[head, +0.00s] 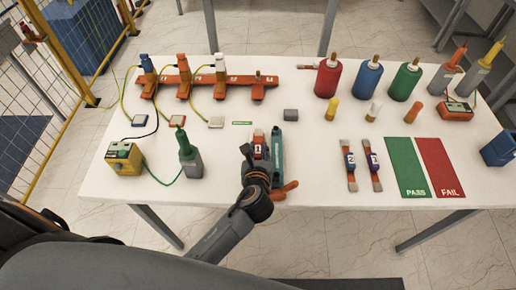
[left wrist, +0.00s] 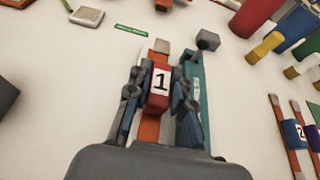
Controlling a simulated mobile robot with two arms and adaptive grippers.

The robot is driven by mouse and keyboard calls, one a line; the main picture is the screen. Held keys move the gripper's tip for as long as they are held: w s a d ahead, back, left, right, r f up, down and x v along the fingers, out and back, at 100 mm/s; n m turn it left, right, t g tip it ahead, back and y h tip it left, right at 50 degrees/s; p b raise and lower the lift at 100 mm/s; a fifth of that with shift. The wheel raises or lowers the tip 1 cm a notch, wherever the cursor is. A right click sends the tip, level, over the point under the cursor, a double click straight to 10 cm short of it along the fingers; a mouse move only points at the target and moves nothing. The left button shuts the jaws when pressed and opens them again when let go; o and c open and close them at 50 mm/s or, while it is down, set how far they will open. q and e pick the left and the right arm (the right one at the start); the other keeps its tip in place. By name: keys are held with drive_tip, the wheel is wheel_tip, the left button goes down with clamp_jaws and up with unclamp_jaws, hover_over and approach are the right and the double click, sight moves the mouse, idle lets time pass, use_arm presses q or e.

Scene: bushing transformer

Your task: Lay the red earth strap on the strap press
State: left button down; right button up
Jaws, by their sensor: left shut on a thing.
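The red earth strap (head: 258,150) is a copper-coloured strip with a red sleeve marked 1. It also shows in the left wrist view (left wrist: 158,92), between the fingers. My left gripper (head: 257,168) is shut on the red sleeve, with a finger on each side. The teal strap press (head: 277,150), with an orange handle (head: 287,189), is just right of the strap. Its teal side shows in the left wrist view (left wrist: 201,88). The gripper hides the strap's near part and some of the press; I cannot tell whether the strap touches the press. My right gripper is not in view.
A blue strap marked 2 (head: 350,160) and a purple strap (head: 373,160) lie to the right, beside the green PASS mat (head: 407,165) and red FAIL mat (head: 439,163). A grey block (head: 291,115) sits behind the press.

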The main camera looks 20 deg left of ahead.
use_arm(q)
drive_tip(key=shift+f+b, duration=0.45)
drive_tip(key=shift+f, duration=0.4)
drive_tip(key=shift+f, duration=0.3)
idle(0.5)
drive_tip(key=c, duration=1.1)
unclamp_jaws()
